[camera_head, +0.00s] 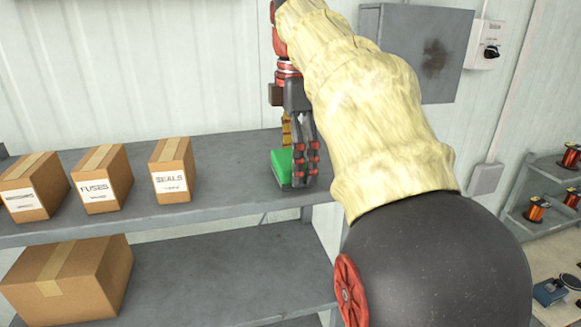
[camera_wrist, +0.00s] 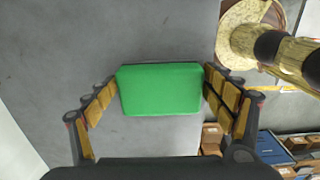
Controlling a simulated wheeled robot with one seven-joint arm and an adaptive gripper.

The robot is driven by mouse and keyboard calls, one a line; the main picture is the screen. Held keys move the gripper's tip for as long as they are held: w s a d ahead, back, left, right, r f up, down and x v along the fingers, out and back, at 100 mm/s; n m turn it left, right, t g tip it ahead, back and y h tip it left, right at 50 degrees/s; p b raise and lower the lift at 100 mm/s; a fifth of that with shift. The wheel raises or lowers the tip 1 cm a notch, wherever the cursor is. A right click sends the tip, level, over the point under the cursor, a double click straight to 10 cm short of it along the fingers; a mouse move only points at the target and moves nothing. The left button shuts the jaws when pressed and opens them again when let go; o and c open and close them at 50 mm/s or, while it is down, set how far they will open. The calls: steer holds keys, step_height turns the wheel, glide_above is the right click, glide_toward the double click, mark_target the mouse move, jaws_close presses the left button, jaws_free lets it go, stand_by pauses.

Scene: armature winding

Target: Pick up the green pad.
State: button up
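The green pad (camera_head: 281,168) is a small block with a bright green top and a darker lower side. In the head view it is at my gripper's fingertips, over the right end of the upper shelf. My gripper (camera_head: 298,172) points down, its fingers partly in front of the pad. In the wrist view the pad (camera_wrist: 160,90) lies between the yellow-padded fingertips of my gripper (camera_wrist: 161,82), which meet its left and right edges. I cannot tell for sure whether the pad's underside touches the shelf.
The grey upper shelf (camera_head: 228,165) holds several cardboard boxes on the left, one marked FUSES (camera_head: 103,180). A larger box (camera_head: 68,280) stands on the lower shelf. A grey wall cabinet (camera_head: 430,45) is behind my arm. Spools (camera_head: 537,208) sit on a far right rack.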

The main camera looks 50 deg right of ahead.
steer(key=c, duration=0.6)
step_height(320, 180, up, 9)
steer(key=p, duration=0.3)
steer(key=shift+f, duration=0.1)
steer(key=shift+r+p, duration=0.55)
steer(key=shift+r, duration=0.05)
steer(key=o, duration=0.4)
steer(key=shift+c, duration=0.2)
steer(key=c, duration=0.4)
